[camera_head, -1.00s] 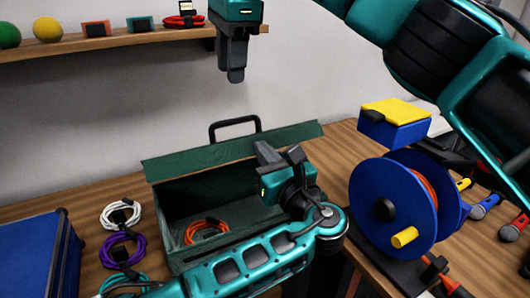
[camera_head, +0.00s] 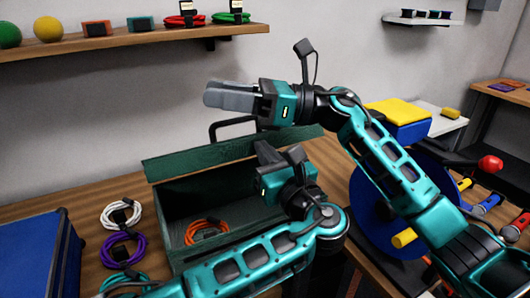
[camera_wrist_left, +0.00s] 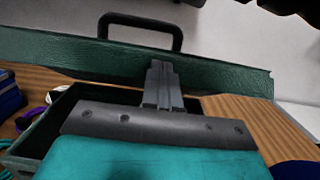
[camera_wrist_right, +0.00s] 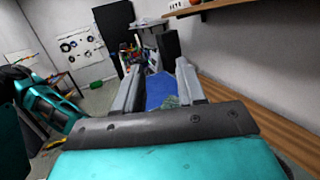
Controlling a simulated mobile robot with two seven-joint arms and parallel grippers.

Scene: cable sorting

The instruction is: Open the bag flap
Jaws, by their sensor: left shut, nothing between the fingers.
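The dark green bag (camera_head: 174,216) stands on the table with its inside visible from above. Its green flap (camera_head: 200,157) stands raised along the back edge, with a black handle (camera_head: 213,130) behind it. The flap also spans the left wrist view (camera_wrist_left: 75,52). My left gripper (camera_head: 262,152) is shut and empty, over the bag's right part in front of the flap; its fingers (camera_wrist_left: 160,75) overlap the flap in its wrist view, and contact is unclear. My right gripper (camera_head: 212,93) is above the flap, pointing left; its fingers (camera_wrist_right: 158,80) are apart and empty.
An orange cable (camera_head: 205,231) lies inside the bag. White (camera_head: 122,213) and purple (camera_head: 124,250) cables lie left of it, beside a blue case (camera_head: 35,255). A blue reel (camera_head: 372,215) and a yellow-topped blue box (camera_head: 398,115) stand right. A shelf (camera_head: 130,42) hangs above.

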